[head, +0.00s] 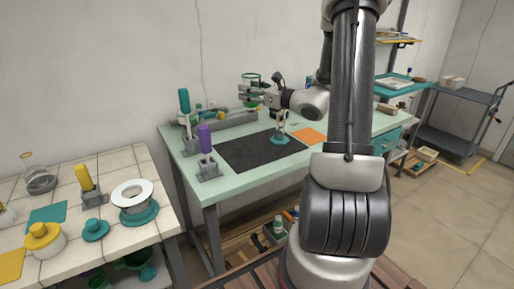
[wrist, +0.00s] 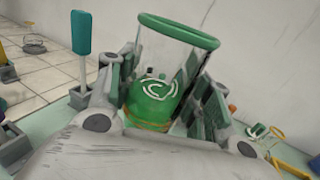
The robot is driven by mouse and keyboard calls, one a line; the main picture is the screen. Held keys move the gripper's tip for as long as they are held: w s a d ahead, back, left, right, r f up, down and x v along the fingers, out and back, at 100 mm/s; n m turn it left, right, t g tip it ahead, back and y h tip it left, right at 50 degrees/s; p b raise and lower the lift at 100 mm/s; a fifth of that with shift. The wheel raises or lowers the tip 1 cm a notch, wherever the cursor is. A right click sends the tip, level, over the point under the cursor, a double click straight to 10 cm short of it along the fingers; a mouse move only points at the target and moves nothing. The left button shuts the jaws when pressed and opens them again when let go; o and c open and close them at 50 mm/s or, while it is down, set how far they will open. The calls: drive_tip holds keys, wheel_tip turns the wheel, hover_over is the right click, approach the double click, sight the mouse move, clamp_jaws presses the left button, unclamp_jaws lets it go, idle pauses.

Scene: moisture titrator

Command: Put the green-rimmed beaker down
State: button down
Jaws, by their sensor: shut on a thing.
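The green-rimmed beaker (wrist: 176,50) is clear glass with a thick green rim. Its lower part shows green with a white curved mark. It stands between the two fingers of my gripper (wrist: 165,92), which is shut on it, and it looks slightly tilted in the wrist view. In the head view the beaker (head: 251,80) is small, held at the tip of my gripper (head: 254,92), above the back part of the pale green bench (head: 185,165). Its underside and any gap to the surface below cannot be made out.
A black mat (head: 245,152) and an orange mat (head: 309,135) lie on the bench. A teal-based item (head: 279,139) stands on the black mat. Teal-handled (head: 184,101) and purple-handled (head: 205,138) tools stand in grey holders at left. A tiled table (head: 110,165) is further left.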

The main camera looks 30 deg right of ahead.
drive_tip(key=shift+s+d+f, duration=0.25)
drive_tip(key=shift+d+f, duration=0.3)
drive_tip(key=shift+f, duration=2.2)
drive_tip(key=shift+s+d+f, duration=0.2)
drive_tip(key=shift+d+f, duration=0.3)
drive_tip(key=shift+f, duration=2.2)
drive_tip(key=shift+s+d+f, duration=0.25)
drive_tip(key=shift+d+f, duration=0.3)
drive_tip(key=shift+f, duration=2.2)
drive_tip(key=shift+f, duration=0.2)
drive_tip(key=c, duration=0.6)
unclamp_jaws()
drive_tip(key=shift+c, duration=0.2)
